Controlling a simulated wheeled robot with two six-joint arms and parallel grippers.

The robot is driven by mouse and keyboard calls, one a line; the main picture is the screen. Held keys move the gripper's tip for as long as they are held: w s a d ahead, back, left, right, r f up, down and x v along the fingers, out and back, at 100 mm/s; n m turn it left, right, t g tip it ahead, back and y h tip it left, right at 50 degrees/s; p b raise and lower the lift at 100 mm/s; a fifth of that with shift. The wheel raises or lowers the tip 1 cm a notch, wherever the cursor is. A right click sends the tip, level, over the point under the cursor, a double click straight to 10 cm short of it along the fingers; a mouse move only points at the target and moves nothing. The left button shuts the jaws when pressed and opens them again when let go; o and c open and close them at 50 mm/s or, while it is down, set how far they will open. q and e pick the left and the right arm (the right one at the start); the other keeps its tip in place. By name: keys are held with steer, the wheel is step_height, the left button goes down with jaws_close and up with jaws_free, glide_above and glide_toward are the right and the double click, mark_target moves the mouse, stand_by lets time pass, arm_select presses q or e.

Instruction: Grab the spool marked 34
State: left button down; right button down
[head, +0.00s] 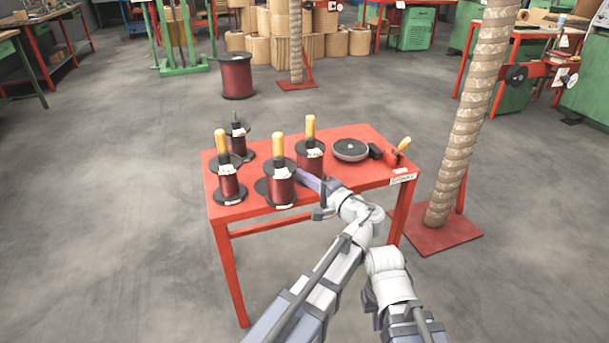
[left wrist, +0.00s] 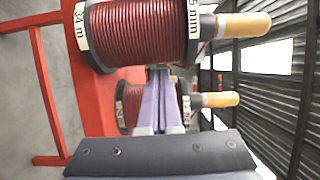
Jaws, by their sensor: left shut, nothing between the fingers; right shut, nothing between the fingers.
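The spool marked 34 (left wrist: 140,35) fills the top of the left wrist view, with dark red wire, "34 m" on its lower flange and a wooden handle. It appears to be the front middle spool (head: 281,188) on the red table in the head view. My left gripper (head: 302,175) is shut and empty, just right of this spool; its fingers also show in the left wrist view (left wrist: 159,75). Another spool (left wrist: 130,100) stands beyond the fingers, apparently the rear one (head: 309,163). My right arm shows at the lower right; its fingers do not show.
The red table (head: 240,209) also holds a left spool (head: 228,185), a back spool (head: 238,140), a round grey disc (head: 350,150) and a wooden-handled tool (head: 402,147) at the right. A wrapped post (head: 465,130) stands right of the table. Open floor lies to the left.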

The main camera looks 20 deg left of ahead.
arm_select(q)
steer(key=shift+s+a, duration=0.65)
steer(key=shift+a, duration=0.05)
steer(key=shift+w, duration=0.1)
